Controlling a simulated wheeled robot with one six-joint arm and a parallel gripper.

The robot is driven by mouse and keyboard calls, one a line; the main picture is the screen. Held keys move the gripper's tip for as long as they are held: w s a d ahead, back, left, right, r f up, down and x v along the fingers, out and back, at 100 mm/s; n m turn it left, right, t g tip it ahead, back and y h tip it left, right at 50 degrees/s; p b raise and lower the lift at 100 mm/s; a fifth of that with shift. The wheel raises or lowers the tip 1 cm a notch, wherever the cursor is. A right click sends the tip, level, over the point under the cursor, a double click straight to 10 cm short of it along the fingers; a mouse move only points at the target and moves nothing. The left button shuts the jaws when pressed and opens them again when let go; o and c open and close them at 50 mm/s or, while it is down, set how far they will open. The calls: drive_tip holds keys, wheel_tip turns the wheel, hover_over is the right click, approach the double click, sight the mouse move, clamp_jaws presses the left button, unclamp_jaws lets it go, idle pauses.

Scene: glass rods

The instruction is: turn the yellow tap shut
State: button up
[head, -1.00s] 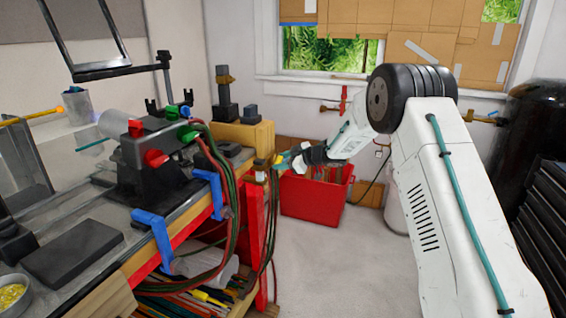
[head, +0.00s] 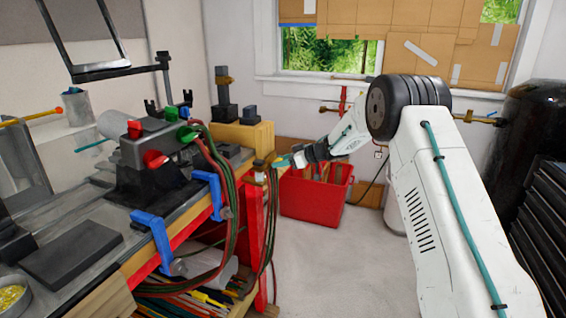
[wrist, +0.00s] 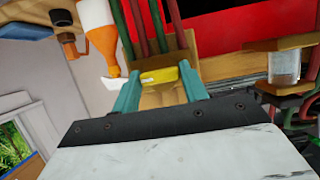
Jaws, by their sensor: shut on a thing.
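The yellow tap (wrist: 158,75) shows as a small yellow handle between the teal fingertips in the wrist view. It sits in front of a wooden block with red and green hoses beyond it. My gripper (wrist: 158,84) is shut on this handle, with a finger at each side. In the head view, my gripper (head: 287,161) is at the right end of the workbench, and the tap (head: 277,161) is a tiny yellow spot at its tip. The tap's body is mostly hidden, and I cannot tell how far the handle is turned.
Red and green hoses (head: 238,200) hang over the bench edge close to my gripper. A red bin (head: 312,198) stands on the floor behind it. Blue clamps (head: 158,240) stick out from the bench front.

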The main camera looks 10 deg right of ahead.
drive_tip(key=shift+s+f, duration=0.1)
drive_tip(key=shift+f, duration=0.05)
drive_tip(key=o, duration=0.9)
drive_tip(key=v, duration=0.7)
drive_tip(key=shift+s+d+r, duration=0.2)
drive_tip(key=shift+d+r, duration=0.05)
drive_tip(key=shift+d, duration=0.05)
